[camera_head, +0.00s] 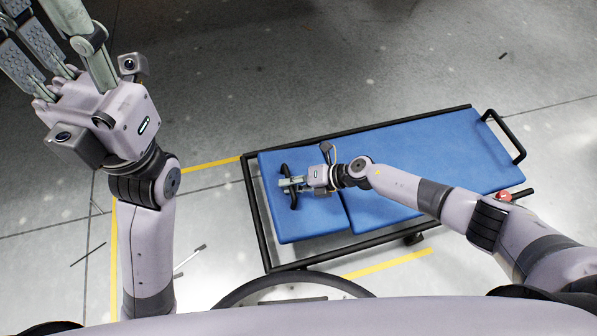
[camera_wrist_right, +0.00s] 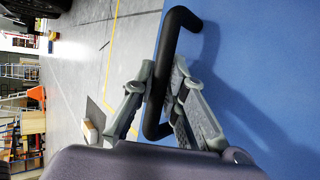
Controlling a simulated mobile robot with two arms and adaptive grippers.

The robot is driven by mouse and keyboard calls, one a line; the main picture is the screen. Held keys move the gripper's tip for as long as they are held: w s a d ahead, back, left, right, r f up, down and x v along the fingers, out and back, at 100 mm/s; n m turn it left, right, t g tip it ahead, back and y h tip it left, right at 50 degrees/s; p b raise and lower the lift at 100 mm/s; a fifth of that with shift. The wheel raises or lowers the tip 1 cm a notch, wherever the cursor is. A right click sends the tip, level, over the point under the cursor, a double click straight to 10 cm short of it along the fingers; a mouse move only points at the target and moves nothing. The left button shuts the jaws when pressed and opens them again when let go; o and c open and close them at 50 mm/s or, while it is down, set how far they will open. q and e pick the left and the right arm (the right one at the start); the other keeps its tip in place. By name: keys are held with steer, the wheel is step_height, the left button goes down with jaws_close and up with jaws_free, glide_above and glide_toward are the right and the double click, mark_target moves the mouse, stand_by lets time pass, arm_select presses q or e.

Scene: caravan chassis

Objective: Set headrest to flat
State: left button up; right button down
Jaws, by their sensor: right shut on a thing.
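The blue headrest (camera_head: 312,226) is the short left section of a blue padded bed (camera_head: 425,155) in the head view. A narrow gap parts it from the longer section. It looks close to level with the bed, but I cannot tell its exact tilt. A black bar handle (camera_wrist_right: 185,25) sits at its outer end, also in the head view (camera_head: 291,203). My right gripper (camera_head: 287,185) is shut on this handle, its fingers on both sides of the bar in the right wrist view (camera_wrist_right: 160,85). My left gripper (camera_head: 55,45) is raised at upper left, open and empty, fingertips partly cut off.
A black frame (camera_head: 254,205) surrounds the bed, with a black end loop (camera_head: 508,137) at far right. A red knob (camera_head: 503,196) sits at the bed's near right side. Yellow floor lines (camera_head: 390,263) run around it. The grey floor beyond is mostly clear.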

mark_target(278, 190)
steer(key=shift+s+a+f+b, duration=0.1)
steer(key=shift+a+f+b, duration=0.1)
steer(key=shift+a+f, duration=0.35)
steer(key=shift+s+a+f+b, duration=0.15)
steer(key=shift+a+f, duration=0.1)
steer(key=shift+f, duration=0.45)
steer(key=c, duration=1.9)
jaws_free()
steer(key=shift+w, duration=0.1)
steer(key=v, duration=1.2)
